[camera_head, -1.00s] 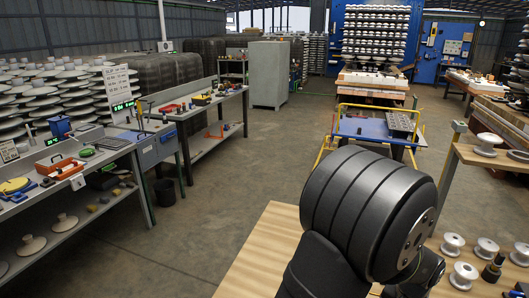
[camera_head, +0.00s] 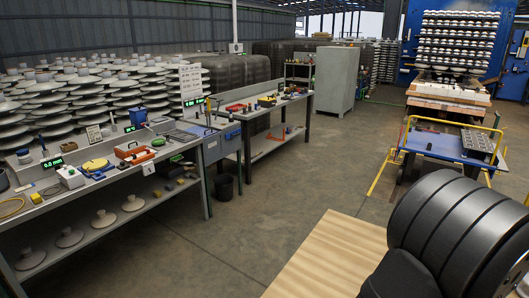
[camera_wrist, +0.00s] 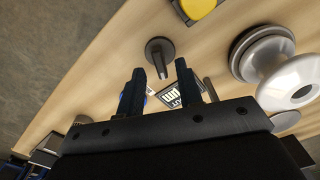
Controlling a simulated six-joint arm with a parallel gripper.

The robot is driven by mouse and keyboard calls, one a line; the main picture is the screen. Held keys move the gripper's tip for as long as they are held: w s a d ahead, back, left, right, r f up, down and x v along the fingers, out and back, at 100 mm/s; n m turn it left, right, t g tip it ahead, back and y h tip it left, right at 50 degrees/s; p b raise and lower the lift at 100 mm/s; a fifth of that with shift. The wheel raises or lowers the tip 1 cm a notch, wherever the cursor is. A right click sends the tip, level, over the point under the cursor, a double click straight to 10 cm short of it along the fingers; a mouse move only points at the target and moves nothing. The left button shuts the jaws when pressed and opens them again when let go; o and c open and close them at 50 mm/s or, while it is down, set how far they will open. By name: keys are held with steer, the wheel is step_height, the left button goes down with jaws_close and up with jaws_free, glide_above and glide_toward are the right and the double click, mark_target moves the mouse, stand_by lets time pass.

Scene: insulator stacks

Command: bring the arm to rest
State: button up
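My gripper (camera_wrist: 162,82) shows in the wrist view with its two dark fingers apart. Nothing is held between the fingertips. The fingers are over a light wooden table top (camera_wrist: 100,55). A dark round-based object (camera_wrist: 160,50) stands on the table just beyond the fingertips, apart from them. A card with dark print (camera_wrist: 172,97) shows between and behind the fingers, partly hidden. In the head view, my dark arm fills the lower right corner, over the wooden table (camera_head: 325,255), and the gripper itself is out of that view.
In the wrist view, a white spool-shaped insulator (camera_wrist: 285,75) is right of the fingers and a yellow object (camera_wrist: 197,8) is at the top. In the head view, a workbench (camera_head: 110,180) stands left, a blue cart (camera_head: 440,147) right. The floor between is clear.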

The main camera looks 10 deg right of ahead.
step_height(320, 180, up, 15)
step_height(320, 180, down, 17)
steer(key=shift+f, duration=0.1)
steer(key=shift+r+m, duration=0.2)
steer(key=shift+m, duration=1.4)
steer(key=shift+r+m, duration=0.25)
steer(key=shift+m, duration=0.05)
step_height(320, 180, up, 17)
steer(key=f+m, duration=0.1)
steer(key=f, duration=0.2)
steer(key=f+m+t+y, duration=0.1)
steer(key=f+m, duration=0.1)
steer(key=f, duration=0.1)
steer(key=f+m, duration=0.1)
steer(key=f, duration=0.2)
steer(key=shift+d+f+m+t+y, duration=0.1)
steer(key=shift+d+m+t+y, duration=0.2)
steer(key=shift+d+y, duration=0.1)
steer(key=shift+f+m, duration=0.5)
steer(key=shift+f, duration=0.35)
